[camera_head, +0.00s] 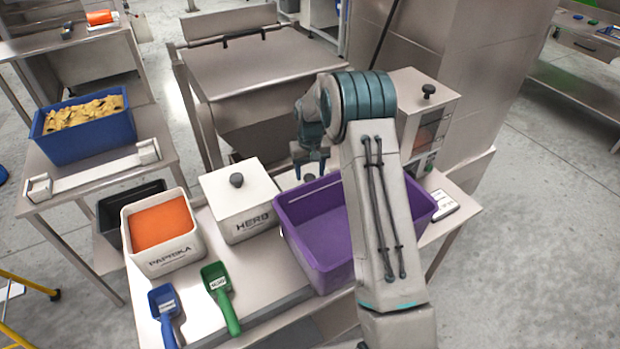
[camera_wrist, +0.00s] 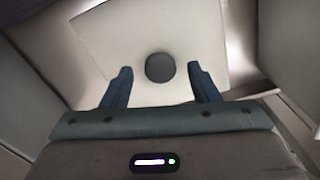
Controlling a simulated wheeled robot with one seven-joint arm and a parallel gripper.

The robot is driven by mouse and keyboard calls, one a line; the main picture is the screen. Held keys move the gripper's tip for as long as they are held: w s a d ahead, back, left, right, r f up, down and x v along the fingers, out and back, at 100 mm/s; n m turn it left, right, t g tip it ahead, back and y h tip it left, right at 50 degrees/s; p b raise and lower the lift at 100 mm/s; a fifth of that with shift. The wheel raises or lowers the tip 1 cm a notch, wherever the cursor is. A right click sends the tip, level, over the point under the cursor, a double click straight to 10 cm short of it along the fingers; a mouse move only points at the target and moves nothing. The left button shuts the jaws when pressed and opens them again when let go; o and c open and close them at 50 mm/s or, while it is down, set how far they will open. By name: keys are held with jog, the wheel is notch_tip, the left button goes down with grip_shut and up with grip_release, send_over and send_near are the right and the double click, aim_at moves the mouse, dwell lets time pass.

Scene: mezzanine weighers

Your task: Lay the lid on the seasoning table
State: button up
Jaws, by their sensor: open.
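A pale square lid with a dark round knob (camera_head: 236,180) sits on the white HERB bin (camera_head: 250,226) on the steel seasoning table (camera_head: 262,283). My gripper (camera_head: 313,172) is open and empty, pointing down above the back left of the purple crate, right of the HERB bin. In the wrist view, a pale square lid (camera_wrist: 110,35) with a dark knob lies beyond the two blue fingers of my gripper (camera_wrist: 160,70), its knob lined up between them. It looks like the HERB lid, but I cannot be sure. The PAPRIKA bin (camera_head: 167,255) is uncovered, with orange powder inside.
The purple crate (camera_head: 300,222) stands right of the HERB bin, partly hidden by my arm. Blue (camera_head: 165,308) and green (camera_head: 222,296) scoops lie at the front. A white cabinet with a dark knob (camera_head: 428,92) stands behind my arm. A blue tub (camera_head: 84,143) stands on the left table.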

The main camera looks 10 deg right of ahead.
aim_at(310, 178)
jog(key=s+r, duration=0.3)
jog(key=r, duration=0.5)
jog(key=s+r, duration=0.3)
jog(key=r, duration=0.4)
jog(key=s+r+t, duration=0.2)
jog(key=s+r, duration=0.4)
jog(key=s, duration=0.5)
jog(key=s+t, duration=0.1)
jog(key=s, duration=1.9)
jog(key=shift+f+m+b, duration=0.3)
jog(key=shift+f+b, duration=0.1)
jog(key=shift+b, duration=0.05)
